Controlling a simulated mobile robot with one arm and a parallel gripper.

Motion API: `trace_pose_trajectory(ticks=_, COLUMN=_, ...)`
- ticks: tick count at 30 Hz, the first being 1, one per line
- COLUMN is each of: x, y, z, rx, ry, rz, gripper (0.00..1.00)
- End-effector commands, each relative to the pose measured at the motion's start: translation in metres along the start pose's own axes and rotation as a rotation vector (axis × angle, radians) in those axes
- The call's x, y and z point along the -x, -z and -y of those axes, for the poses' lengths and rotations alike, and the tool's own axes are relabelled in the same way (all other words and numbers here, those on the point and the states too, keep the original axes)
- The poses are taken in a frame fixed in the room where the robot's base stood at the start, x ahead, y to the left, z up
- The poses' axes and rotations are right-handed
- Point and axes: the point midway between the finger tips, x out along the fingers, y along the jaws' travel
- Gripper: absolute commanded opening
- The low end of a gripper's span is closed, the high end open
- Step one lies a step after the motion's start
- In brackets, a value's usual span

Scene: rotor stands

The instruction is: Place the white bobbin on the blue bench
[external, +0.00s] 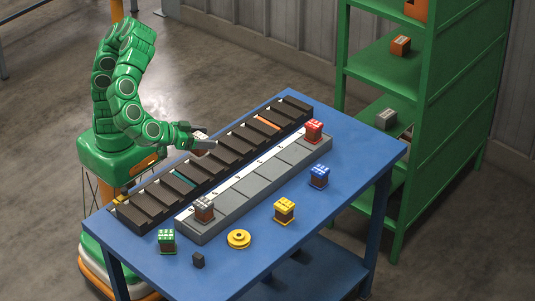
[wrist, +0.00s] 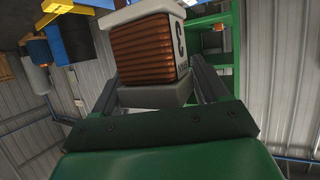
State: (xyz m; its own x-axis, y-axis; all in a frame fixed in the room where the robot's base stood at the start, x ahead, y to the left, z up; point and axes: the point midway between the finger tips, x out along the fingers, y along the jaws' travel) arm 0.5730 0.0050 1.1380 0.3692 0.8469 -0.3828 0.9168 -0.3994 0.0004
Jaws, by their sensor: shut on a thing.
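My gripper (external: 204,144) is shut on a white bobbin (external: 198,135) with copper windings. It holds the bobbin above the black slotted rack. In the wrist view the white bobbin (wrist: 152,50) sits between the fingers of my gripper (wrist: 155,90), with its white end plate and a dark mark facing right. The blue bench (external: 345,135) stands in front of me and carries the racks and several coloured bobbins.
The black rack (external: 146,216) and a grey tray (external: 255,192) run diagonally along the bench. The tray holds a red bobbin (external: 313,131) and a grey bobbin (external: 204,209).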

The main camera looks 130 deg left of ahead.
Motion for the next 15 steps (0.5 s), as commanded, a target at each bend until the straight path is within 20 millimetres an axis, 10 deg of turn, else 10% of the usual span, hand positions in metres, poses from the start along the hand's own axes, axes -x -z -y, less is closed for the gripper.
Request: trace_pose_trajectory(ticks=15, x=-0.098, y=0.013, z=-0.083, rx=-0.08, ry=-0.183, rz=-0.003, gripper=0.32)
